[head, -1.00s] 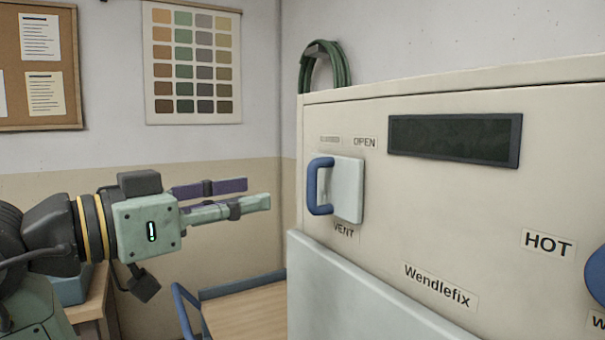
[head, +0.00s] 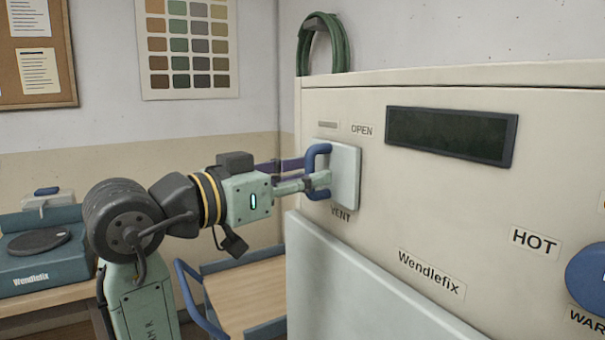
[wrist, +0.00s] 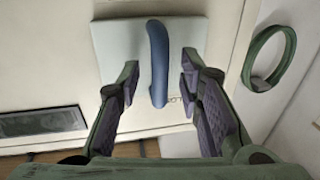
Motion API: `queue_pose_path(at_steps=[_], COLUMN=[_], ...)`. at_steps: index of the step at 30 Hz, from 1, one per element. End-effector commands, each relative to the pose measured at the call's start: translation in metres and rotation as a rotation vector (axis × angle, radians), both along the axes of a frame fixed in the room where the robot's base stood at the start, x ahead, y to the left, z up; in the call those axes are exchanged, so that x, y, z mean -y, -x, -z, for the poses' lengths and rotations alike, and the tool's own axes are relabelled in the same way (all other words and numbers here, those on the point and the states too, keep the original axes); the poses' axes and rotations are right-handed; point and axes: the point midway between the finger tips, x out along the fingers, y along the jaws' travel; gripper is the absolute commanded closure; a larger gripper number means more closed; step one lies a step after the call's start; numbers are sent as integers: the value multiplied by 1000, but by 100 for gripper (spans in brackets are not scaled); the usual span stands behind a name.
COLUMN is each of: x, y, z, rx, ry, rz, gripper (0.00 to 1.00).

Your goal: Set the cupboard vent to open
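The cupboard vent is a pale square sliding plate (head: 346,178) with a blue handle (head: 314,172), on the cream cupboard front. An OPEN label (head: 361,130) sits above its right part, a blank-looking label above its left, and a VENT label (head: 341,215) below. My gripper (head: 308,178) is at the handle. In the wrist view my gripper (wrist: 160,82) is open, with one finger on each side of the blue handle (wrist: 157,62). Gaps show between the handle and both fingers. The plate (wrist: 110,50) lies behind the handle.
The cupboard (head: 400,200) carries a dark display (head: 452,135), a HOT label (head: 535,241) and a blue knob (head: 590,280) at right. A green hose coil (head: 325,45) hangs at its back left corner. A wooden cart (head: 240,290) with blue handles stands below my arm.

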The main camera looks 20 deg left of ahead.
Motion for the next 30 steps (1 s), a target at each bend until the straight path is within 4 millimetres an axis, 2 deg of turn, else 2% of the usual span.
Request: queue_pose_path(at_steps=[2,16,30], x=[0,0,0], y=[0,0,0], z=[0,0,0], rx=[0,0,0], ry=[0,0,0], rz=[0,0,0], gripper=[68,100,100])
